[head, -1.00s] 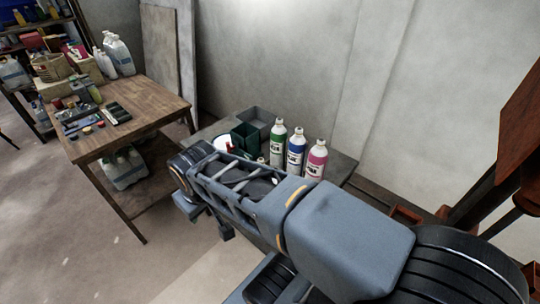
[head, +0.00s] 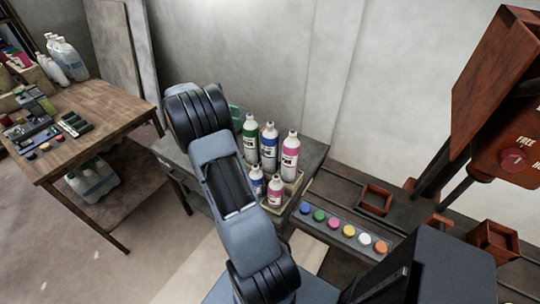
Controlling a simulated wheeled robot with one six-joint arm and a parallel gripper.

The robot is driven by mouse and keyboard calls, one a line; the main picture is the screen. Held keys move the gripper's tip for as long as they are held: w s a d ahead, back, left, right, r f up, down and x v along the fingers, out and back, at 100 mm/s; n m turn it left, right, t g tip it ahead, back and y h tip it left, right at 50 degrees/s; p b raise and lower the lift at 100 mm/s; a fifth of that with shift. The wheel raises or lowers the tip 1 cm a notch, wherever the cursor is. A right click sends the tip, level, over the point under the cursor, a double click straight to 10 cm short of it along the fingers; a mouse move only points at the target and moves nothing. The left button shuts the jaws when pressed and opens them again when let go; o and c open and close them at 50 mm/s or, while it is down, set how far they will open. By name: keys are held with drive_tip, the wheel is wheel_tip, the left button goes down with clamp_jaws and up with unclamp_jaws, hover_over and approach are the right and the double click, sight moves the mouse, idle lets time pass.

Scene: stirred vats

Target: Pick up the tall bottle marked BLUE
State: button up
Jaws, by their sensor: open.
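The tall bottle with the blue label (head: 269,148) stands upright in the head view on a grey table against the wall. It stands between a tall green-labelled bottle (head: 250,140) on its left and a tall pink-labelled bottle (head: 289,156) on its right. Two small bottles, one blue (head: 257,182) and one pink (head: 275,190), stand in front of it by a pale tray (head: 295,186). My arm rises in front of the table, to the left of the bottles. My gripper is not in view.
A strip of coloured buttons (head: 348,231) lies right of the bottles, near a rusty square holder (head: 375,199). A red-brown machine (head: 505,130) hangs at the right. A wooden table (head: 95,110) with clutter stands at the left. The wall is close behind the bottles.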

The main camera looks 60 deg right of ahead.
approach(270, 122)
drive_tip(key=f+x, duration=0.1)
drive_tip(key=x, duration=0.4)
drive_tip(key=shift+s+r+p+x, duration=0.1)
drive_tip(key=shift+p+x, duration=0.55)
drive_tip(key=shift+x, duration=0.4)
drive_tip(key=shift+s+r+p+x, duration=0.15)
drive_tip(key=shift+p+x, duration=0.45)
drive_tip(key=shift+x, duration=0.45)
drive_tip(key=shift+s+d+f, duration=0.15)
drive_tip(key=shift+d+f, duration=0.05)
drive_tip(key=shift+f, duration=0.05)
drive_tip(key=shift+c, duration=0.3)
clamp_jaws()
drive_tip(key=shift+r, duration=0.1)
